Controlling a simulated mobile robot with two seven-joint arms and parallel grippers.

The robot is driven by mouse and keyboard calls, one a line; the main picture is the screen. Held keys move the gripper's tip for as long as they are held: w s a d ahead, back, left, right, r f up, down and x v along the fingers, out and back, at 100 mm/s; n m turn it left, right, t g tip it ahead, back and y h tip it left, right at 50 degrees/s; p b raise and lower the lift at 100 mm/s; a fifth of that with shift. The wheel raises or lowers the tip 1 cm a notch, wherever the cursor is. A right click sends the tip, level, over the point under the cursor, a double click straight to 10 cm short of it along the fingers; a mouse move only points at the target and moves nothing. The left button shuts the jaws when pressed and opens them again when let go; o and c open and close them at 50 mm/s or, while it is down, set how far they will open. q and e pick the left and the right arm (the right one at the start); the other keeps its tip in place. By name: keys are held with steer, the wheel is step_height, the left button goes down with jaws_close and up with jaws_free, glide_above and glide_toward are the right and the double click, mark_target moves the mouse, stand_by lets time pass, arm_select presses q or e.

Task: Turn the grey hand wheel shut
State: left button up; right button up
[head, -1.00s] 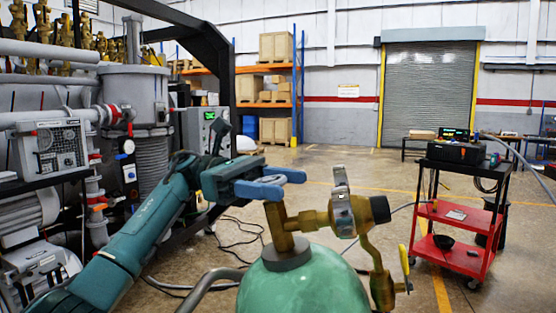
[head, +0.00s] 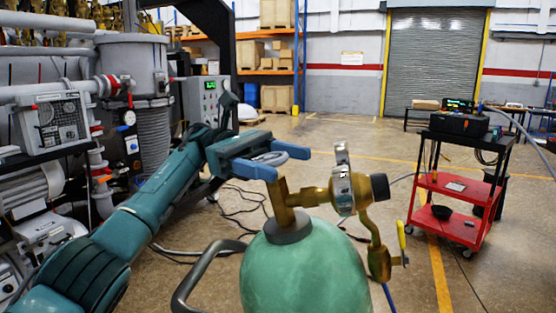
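The grey hand wheel (head: 269,158) tops the brass valve (head: 284,196) on a green gas cylinder (head: 304,268). It shows as a small grey oval, partly covered by my near finger. My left gripper (head: 273,160) reaches in from the left at the wheel's height. Its two blue fingers are apart, one on the near side and one on the far side of the wheel. I cannot tell whether they press on its rim. My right gripper is not in view.
A regulator with gauges seen edge-on (head: 343,190) sticks out right of the valve. A bent grey rail (head: 182,289) stands left of the cylinder. A red cart (head: 447,215) is at right. Furnace equipment (head: 135,70) fills the left. Cables lie on the floor behind.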

mark_target(278, 156)
arm_select(q)
steer(key=shift+o, duration=1.1)
step_height(278, 156, up, 10)
steer(key=shift+r+p, duration=0.1)
steer(key=shift+p, duration=0.35)
